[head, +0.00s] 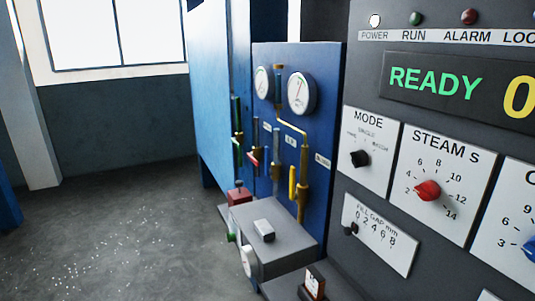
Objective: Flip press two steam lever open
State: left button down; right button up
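A blue valve panel (327,95) stands left of the control cabinet. It carries several small valve levers on brass pipes: a green lever (237,150), a red lever (253,160), a blue lever (276,144) and a yellow lever (292,183). The yellow, blue and green levers hang roughly along their pipes; the red one looks tilted. The small labels beside them are too blurred to tell which is steam, and no press number is readable. Neither of my grippers is in view.
Two round gauges (301,93) sit above the levers. A grey box (286,246) with buttons juts out below. The dark control cabinet (365,75) at right shows READY, a black MODE knob (360,158) and a red STEAM knob (428,190). Open floor (110,235) lies left.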

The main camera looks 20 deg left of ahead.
aim_at(250, 155)
jog(key=i+j+u, duration=0.3)
jog(key=j, duration=0.2)
jog(key=i+j+u, duration=0.35)
